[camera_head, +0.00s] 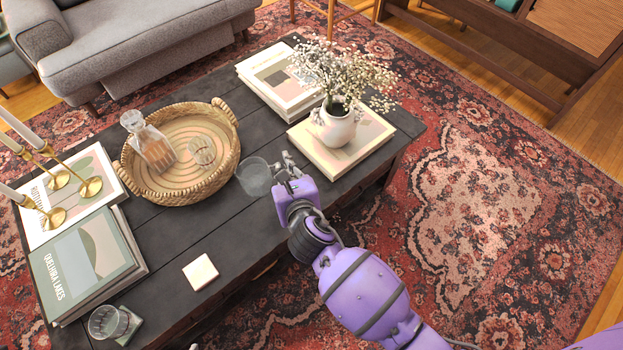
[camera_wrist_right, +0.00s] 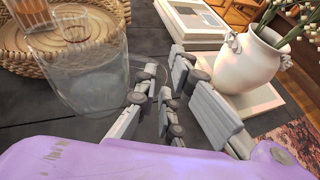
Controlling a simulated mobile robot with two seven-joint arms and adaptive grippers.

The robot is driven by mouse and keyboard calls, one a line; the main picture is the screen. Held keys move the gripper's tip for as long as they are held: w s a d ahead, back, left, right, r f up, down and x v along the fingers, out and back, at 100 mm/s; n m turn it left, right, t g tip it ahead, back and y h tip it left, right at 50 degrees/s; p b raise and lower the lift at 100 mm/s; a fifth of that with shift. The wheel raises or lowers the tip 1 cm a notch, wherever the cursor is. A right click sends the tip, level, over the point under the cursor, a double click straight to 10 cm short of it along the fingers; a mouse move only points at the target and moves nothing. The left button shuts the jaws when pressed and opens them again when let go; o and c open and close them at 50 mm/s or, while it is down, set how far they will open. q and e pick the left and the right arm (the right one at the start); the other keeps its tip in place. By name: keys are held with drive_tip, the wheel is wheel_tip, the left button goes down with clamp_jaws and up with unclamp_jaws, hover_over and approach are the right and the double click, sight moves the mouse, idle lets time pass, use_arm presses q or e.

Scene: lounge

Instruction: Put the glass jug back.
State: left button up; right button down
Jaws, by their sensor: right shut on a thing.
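The glass jug (camera_head: 253,179) is clear and shows at the right of the wicker tray (camera_head: 185,199), over the dark table. My right gripper (camera_head: 284,171) is at the jug's right side and shut on its handle. In the right wrist view the jug (camera_wrist_right: 88,80) looks upright at the left, with the handle between the fingers (camera_wrist_right: 160,95). I cannot tell whether its base touches the table. The tray holds a stoppered decanter (camera_head: 152,144) and a small glass (camera_head: 202,152). My left gripper is not in view.
A white vase of flowers (camera_head: 336,128) stands on a book (camera_head: 362,157) right of the gripper. More books (camera_head: 85,265), brass candlesticks (camera_head: 91,187), a pale square coaster (camera_head: 200,272) and a tumbler (camera_head: 106,322) occupy the left and front. The table (camera_head: 180,240) is bare in front of the tray.

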drive_tip(key=w+d+f, duration=0.1)
drive_tip(key=d+f, duration=0.1)
drive_tip(key=w+d+f+b, duration=0.1)
drive_tip(key=d+f, duration=0.1)
drive_tip(key=d, duration=0.1)
drive_tip(key=w+d+f+b, duration=0.1)
drive_tip(key=w+d+f, duration=0.1)
drive_tip(key=f, duration=0.1)
drive_tip(key=shift+d, duration=0.3)
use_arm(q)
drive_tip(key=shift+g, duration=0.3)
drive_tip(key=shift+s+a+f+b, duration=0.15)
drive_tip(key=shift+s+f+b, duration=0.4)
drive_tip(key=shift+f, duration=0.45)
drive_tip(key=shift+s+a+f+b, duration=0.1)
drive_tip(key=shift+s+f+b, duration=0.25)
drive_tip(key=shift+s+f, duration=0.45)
use_arm(e)
drive_tip(key=shift+w+d+f, duration=0.1)
drive_tip(key=shift+d+f, duration=0.05)
drive_tip(key=shift+f, duration=0.8)
drive_tip(key=shift+w+d+f, duration=0.1)
drive_tip(key=shift+d+f, duration=0.05)
drive_tip(key=shift+f, duration=0.75)
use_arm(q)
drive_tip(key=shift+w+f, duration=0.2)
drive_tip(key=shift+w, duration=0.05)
use_arm(e)
drive_tip(key=shift+f, duration=0.15)
